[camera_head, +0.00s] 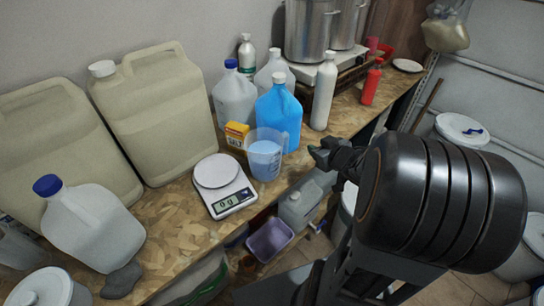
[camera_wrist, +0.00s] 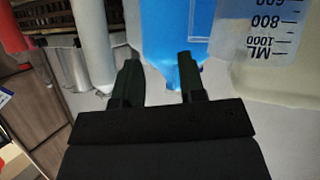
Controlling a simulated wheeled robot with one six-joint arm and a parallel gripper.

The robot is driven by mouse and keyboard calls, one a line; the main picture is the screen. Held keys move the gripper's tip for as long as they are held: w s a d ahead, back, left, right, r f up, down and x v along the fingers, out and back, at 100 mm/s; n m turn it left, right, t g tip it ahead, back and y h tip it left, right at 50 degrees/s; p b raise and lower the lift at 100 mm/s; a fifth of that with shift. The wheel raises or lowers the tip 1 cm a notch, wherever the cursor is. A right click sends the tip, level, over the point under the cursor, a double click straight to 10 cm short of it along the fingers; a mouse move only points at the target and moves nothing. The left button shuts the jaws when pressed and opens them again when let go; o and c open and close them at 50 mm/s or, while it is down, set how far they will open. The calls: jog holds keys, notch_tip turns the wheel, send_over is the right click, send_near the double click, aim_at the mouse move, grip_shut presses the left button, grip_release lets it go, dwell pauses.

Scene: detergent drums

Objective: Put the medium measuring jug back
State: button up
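A clear measuring jug (camera_head: 266,157) with a blue tint stands upright on the bench near its front edge, just right of the scale. I cannot tell its size class for certain. In the wrist view a jug wall with ML marks (camera_wrist: 262,45) shows at the upper right. My gripper (camera_head: 322,155) is to the right of the jug, off the bench's front edge, apart from it. In the wrist view my gripper (camera_wrist: 158,70) has its two fingers spread with nothing between them; a blue bottle (camera_wrist: 174,30) is seen beyond them.
The scale (camera_head: 225,187) reads 0 g. Large beige canisters (camera_head: 155,115) stand at the left. A grey canister (camera_head: 298,207) and a purple tub (camera_head: 270,240) sit below the edge.

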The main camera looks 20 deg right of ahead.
jog(key=w+a+f+y, duration=0.2)
jog(key=w+f, duration=0.1)
jog(key=w+a+f+y, duration=0.1)
jog(key=w+f, duration=0.1)
jog(key=shift+w+a+f+n+b, duration=0.15)
jog(key=shift+w+a+n+b, duration=0.1)
jog(key=shift+n+b, duration=0.1)
jog(key=shift+p+x, duration=0.3)
jog(key=shift+x, duration=2.35)
jog(key=shift+s+a, duration=0.1)
jog(key=shift+a, duration=0.1)
jog(key=shift+c, duration=0.2)
grip_shut()
